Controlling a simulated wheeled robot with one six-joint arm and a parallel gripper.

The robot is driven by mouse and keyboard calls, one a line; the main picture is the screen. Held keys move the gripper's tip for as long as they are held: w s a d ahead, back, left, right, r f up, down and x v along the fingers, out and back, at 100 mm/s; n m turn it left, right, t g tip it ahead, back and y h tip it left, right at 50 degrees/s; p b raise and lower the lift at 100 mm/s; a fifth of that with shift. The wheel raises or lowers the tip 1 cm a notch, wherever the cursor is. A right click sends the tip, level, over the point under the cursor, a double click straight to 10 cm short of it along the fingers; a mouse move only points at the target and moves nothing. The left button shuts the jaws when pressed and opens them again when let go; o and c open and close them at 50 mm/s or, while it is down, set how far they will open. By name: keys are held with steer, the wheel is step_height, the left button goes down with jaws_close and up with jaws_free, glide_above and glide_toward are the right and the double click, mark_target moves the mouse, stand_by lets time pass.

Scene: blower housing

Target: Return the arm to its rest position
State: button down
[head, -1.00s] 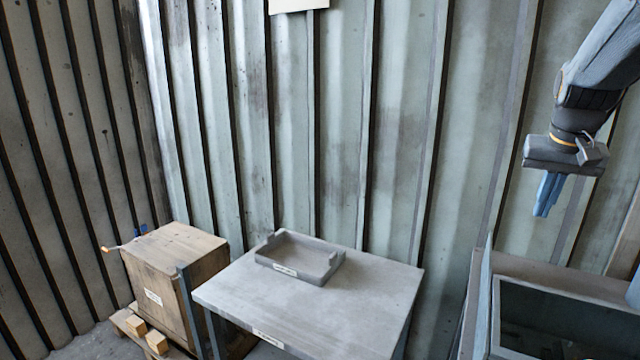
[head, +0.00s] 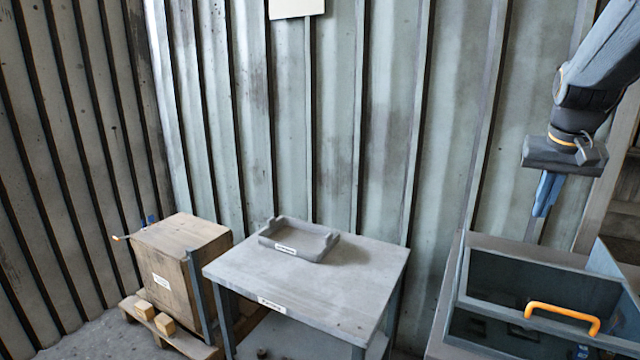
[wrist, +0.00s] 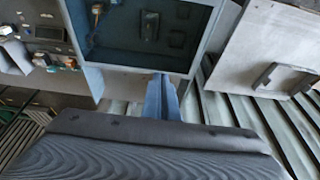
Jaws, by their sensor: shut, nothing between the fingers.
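My gripper (head: 546,194) hangs from my arm at the upper right of the head view, fingers pointing down. Its blue fingers are shut together with nothing between them. It is in the air above and behind the open grey bin, touching nothing. In the wrist view the shut fingers (wrist: 161,98) show at the centre, in front of the bin's edge.
A grey table (head: 330,290) with a shallow tray (head: 322,250) stands in the middle. A wooden crate (head: 165,275) with a crank sits on a pallet at left. The open bin (head: 480,245) with an orange handle (head: 562,315) is at right. A corrugated wall (head: 340,120) stands behind.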

steer(key=s+a+f+n+g+y+b, duration=0.1)
steer(key=s+a+f+n+b, duration=0.2)
steer(key=a+f, duration=1)
steer(key=s+a+f+n+g+y+b, duration=0.1)
steer(key=s+a+f+n+b, duration=0.1)
steer(key=s+a+f+b, duration=0.5)
steer(key=s+a+f, duration=0.2)
steer(key=a+f, duration=0.1)
steer(key=f, duration=0.2)
steer(key=s+a+f, duration=0.2)
steer(key=a+f, duration=0.1)
steer(key=f, duration=0.2)
steer(key=shift+f+n+g, duration=0.3)
steer(key=shift+n, duration=0.1)
steer(key=shift+a, duration=0.1)
